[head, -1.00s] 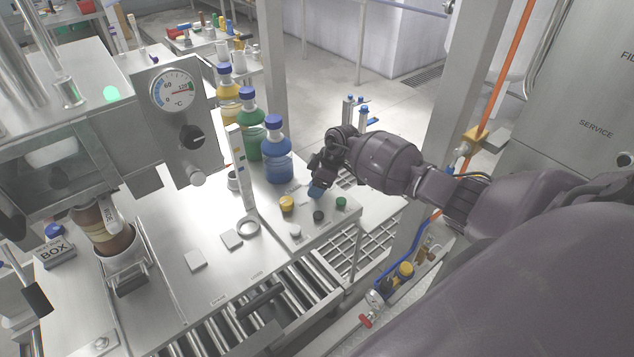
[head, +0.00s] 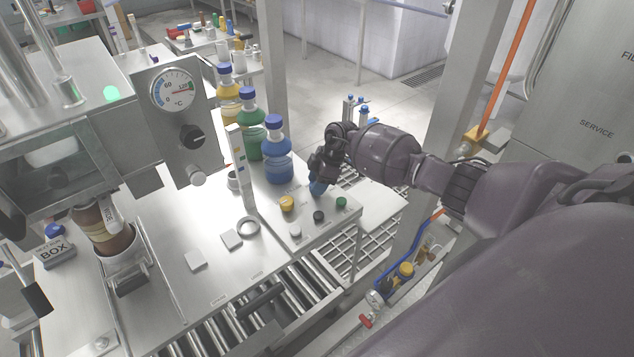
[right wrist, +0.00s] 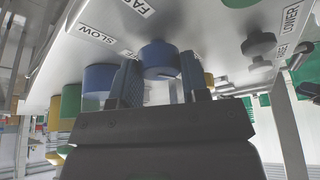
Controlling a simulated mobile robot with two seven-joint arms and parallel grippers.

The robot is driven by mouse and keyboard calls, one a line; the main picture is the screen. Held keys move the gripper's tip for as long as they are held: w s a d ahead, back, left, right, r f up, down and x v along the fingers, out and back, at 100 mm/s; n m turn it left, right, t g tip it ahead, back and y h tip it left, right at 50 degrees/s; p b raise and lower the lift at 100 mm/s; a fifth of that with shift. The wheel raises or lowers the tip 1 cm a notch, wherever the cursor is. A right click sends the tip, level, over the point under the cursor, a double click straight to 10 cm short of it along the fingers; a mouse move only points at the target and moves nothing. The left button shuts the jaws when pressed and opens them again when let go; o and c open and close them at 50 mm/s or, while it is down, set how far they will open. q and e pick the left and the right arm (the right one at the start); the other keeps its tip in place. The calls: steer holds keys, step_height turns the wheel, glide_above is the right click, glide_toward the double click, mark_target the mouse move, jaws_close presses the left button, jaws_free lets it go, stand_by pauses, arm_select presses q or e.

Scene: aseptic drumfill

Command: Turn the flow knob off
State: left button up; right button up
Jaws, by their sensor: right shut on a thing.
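A blue knob (head: 318,188) stands at the back right corner of the steel control panel (head: 308,207). My right gripper (head: 321,178) reaches in from the right and is shut on this knob. In the right wrist view the blue knob (right wrist: 160,58) sits between the two fingers, against the panel face (right wrist: 195,25). FAST and SLOW labels (right wrist: 97,36) show near it. The fingers hide part of the knob, and its pointer mark cannot be made out. My left gripper is not in view.
Yellow (head: 287,204), black (head: 318,216), green (head: 341,202) and white (head: 295,231) controls sit close by on the panel. Blue (head: 277,165), green (head: 252,140) and yellow bottles stand behind left. A gauge (head: 172,88) with a black knob (head: 192,137) is further left. Rollers run in front.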

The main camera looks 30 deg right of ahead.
steer(key=n, duration=0.2)
steer(key=n+g+b, duration=0.1)
steer(key=n, duration=0.1)
steer(key=shift+w+d+f+n+g, duration=0.1)
steer(key=shift+n+g, duration=0.2)
steer(key=n+g+b, duration=0.1)
steer(key=n+b, duration=0.1)
steer(key=shift+n, duration=0.3)
steer(key=n+b, duration=0.1)
steer(key=n, duration=0.1)
steer(key=n+g+b, duration=0.1)
steer(key=n, duration=0.1)
steer(key=shift+w+g, duration=0.1)
steer(key=shift+g, duration=0.2)
steer(key=shift+n+g+h+b, duration=0.55)
steer(key=shift+n+b, duration=0.4)
steer(key=shift+n, duration=0.85)
steer(key=o, duration=0.9)
steer(key=shift+r, duration=0.2)
